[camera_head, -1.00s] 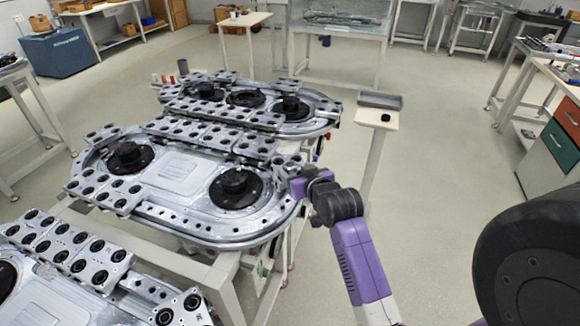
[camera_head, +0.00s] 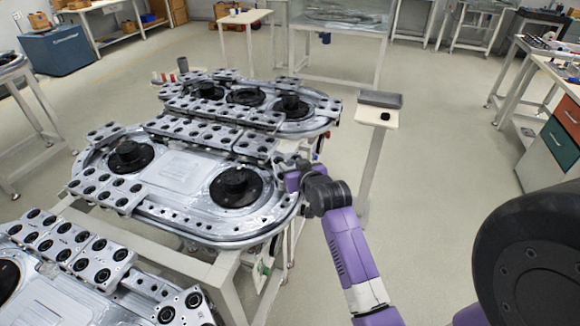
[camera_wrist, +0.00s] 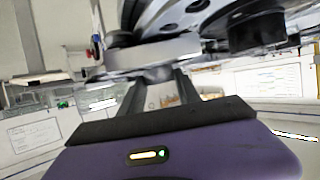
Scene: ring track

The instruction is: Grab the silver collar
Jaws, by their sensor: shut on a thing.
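The silver collar (camera_wrist: 150,52) shows as a pale metal ring near the top middle of the wrist view, with a dark round part just above it. My gripper (camera_wrist: 158,76) has its two dark fingers closed on the collar from below. In the head view, my gripper end is at the right edge of the middle ring track (camera_head: 215,175), and its fingertips and the collar are too small and covered to make out. Whether the collar is clear of the dark part cannot be told.
Another ring track (camera_head: 320,108) lies behind, with black round hubs and hole-studded metal blocks. A small stand with a grey tray (camera_head: 380,99) rises right of the tracks. A cabinet with coloured drawers (camera_head: 556,145) stands at far right. Open floor lies between.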

